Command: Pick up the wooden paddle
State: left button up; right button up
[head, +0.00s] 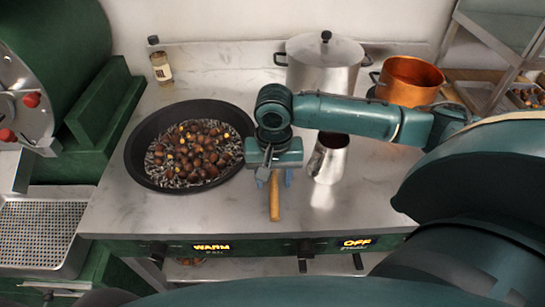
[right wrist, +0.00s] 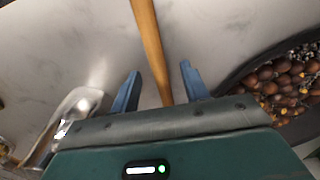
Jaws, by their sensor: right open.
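The wooden paddle (head: 274,203) lies on the pale marble counter to the right of the dark pan. In the head view only a length of its handle shows, and the rest is hidden under my gripper. My right gripper (head: 273,181) is over the handle, pointing down, with its blue fingers apart. In the right wrist view the paddle's handle (right wrist: 148,38) runs between the two open fingers of the gripper (right wrist: 160,76), with space on both sides. The handle's lower part goes out of sight behind the gripper body. My left gripper is not in view.
The pan (head: 135,160) of chestnuts is close on the left. A metal pitcher (head: 328,160) stands close on the right. A steel pot (head: 322,68), a copper pot (head: 408,80) and a spice jar (head: 160,66) are at the back. The counter's front strip is clear.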

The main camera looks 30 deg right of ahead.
jog(key=shift+c, duration=0.4)
jog(key=c, duration=0.9)
grip_shut()
